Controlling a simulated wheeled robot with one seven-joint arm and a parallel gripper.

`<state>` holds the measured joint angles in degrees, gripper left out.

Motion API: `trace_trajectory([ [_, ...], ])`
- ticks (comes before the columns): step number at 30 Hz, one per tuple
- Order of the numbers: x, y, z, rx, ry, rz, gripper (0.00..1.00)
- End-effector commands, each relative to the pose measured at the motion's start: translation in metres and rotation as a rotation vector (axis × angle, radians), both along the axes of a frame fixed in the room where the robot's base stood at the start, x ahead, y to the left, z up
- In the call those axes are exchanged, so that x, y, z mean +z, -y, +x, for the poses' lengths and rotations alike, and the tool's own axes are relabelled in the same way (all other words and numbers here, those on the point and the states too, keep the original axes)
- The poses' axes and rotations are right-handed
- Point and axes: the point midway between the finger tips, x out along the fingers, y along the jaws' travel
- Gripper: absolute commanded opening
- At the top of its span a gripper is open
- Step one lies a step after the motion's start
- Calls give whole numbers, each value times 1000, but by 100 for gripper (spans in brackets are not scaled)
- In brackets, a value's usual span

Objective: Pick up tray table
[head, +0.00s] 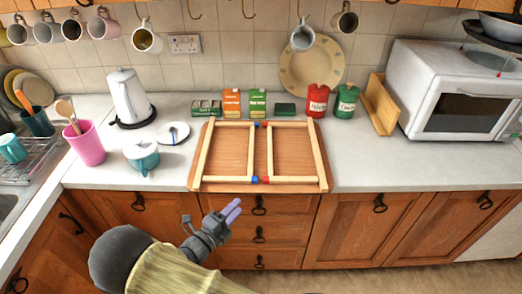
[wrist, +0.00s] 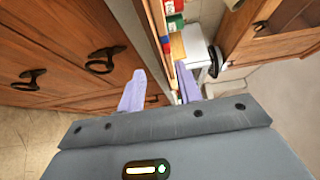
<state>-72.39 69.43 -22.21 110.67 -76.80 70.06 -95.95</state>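The tray table (head: 262,184) lies flat on the countertop in the head view, with a brown wooden board and two pale leg frames on top. The frames have red and blue ends meeting near the middle. My gripper (head: 232,210) is in front of the counter, just below the tray table's front edge in the picture, and appears apart from it. In the wrist view my gripper (wrist: 160,90) has its two lilac fingers spread with nothing held between them. I cannot clearly tell the tray table apart from the counter edge in the wrist view.
Behind the tray table stand small boxes (head: 232,103), a red canister (head: 317,101) and a green canister (head: 347,101). A teal pot (head: 142,156) and pink cup (head: 84,144) are left; a microwave (head: 445,95) is right. Drawers (head: 259,226) lie below. Counter right of the tray table is clear.

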Motion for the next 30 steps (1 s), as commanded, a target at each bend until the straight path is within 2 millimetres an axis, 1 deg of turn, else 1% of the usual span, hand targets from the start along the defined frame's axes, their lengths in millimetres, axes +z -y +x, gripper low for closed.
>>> trace_trajectory([
  [1, 2, 7, 8, -3, 0, -2, 35],
  [3, 2, 13, 16, -3, 2, -1, 35],
  [6, 1, 18, 24, -1, 0, 0, 35],
  [16, 0, 20, 26, 0, 1, 1, 35],
  [19, 0, 22, 30, -1, 1, -1, 35],
  [27, -3, 43, 60, -3, 1, -1, 35],
  [30, -4, 48, 67, 0, 0, 0, 35],
])
